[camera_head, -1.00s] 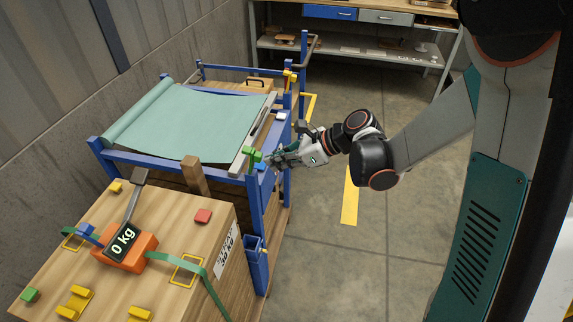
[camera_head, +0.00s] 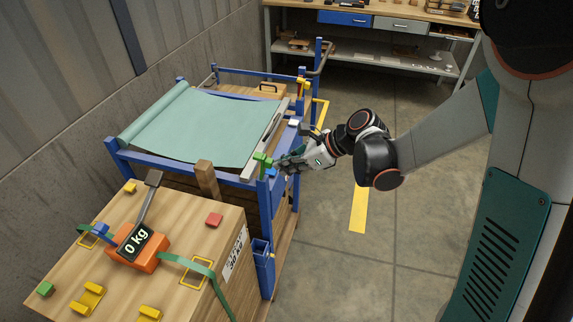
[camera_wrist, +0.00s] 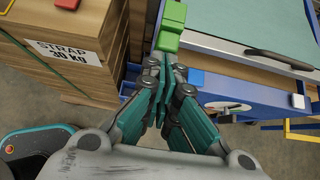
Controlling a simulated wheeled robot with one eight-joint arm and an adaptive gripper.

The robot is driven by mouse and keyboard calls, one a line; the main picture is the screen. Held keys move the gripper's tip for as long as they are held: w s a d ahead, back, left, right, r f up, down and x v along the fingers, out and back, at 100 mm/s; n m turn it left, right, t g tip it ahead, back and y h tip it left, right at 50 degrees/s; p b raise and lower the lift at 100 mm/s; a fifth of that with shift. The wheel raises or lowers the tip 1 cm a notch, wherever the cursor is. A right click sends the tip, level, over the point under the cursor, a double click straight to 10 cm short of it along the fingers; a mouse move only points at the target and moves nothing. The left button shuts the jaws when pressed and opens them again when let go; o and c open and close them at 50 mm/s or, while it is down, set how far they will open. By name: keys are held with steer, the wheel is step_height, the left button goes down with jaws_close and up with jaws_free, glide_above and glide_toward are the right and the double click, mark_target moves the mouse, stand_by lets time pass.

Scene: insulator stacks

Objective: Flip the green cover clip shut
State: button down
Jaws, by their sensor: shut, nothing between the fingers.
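The green cover clip (camera_head: 262,161) sits at the near right corner of the blue frame, by the end of the grey bar over the teal cover sheet (camera_head: 195,125). In the wrist view the clip (camera_wrist: 169,27) is a green block just beyond my fingertips. My gripper (camera_head: 281,165) is shut and empty beside the clip. In the wrist view its teal fingers (camera_wrist: 166,70) are together, close below the clip's lower block. I cannot tell whether they touch it. The clip's hinge is not clear.
A blue block (camera_wrist: 196,77) is right of my fingers. A wooden crate (camera_head: 190,225) with an orange scale (camera_head: 136,247) reading 0 kg and a green strap (camera_head: 185,262) stands at the near left. A workbench (camera_head: 400,20) is at the back. Open floor lies to the right.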

mark_target(257, 155)
steer(key=a+r+h+p, duration=0.1)
steer(key=p, duration=0.1)
steer(key=a+r+g+h+p, duration=0.1)
steer(key=h+p, duration=0.1)
steer(key=shift+w+a+r, duration=0.3)
steer(key=shift+w, duration=0.05)
steer(key=a+h, duration=0.1)
steer(key=g+h+p, duration=0.1)
steer(key=w+a+h+p, duration=0.1)
steer(key=shift+a+r+g+h, duration=0.3)
steer(key=shift+a+r+h, duration=0.05)
steer(key=shift+h, duration=0.05)
steer(key=a+h, duration=0.1)
steer(key=w+a+h, duration=0.1)
steer(key=shift+g+h+p, duration=0.3)
steer(key=shift+g, duration=0.1)
steer(key=shift+w+a+f, duration=0.2)
steer(key=shift+a, duration=0.35)
steer(key=shift+w+a+f, duration=0.2)
steer(key=shift+a, duration=0.4)
steer(key=shift+w+a+f, duration=0.2)
steer(key=shift+a, duration=0.35)
steer(key=shift+w+a+f+b, duration=0.3)
steer(key=shift+a+f, duration=0.25)
steer(key=shift+a, duration=0.15)
steer(key=shift+w+a+f+b, duration=0.15)
steer(key=shift+a+f+b, duration=0.1)
steer(key=shift+a+f, duration=0.35)
steer(key=shift+a, duration=0.15)
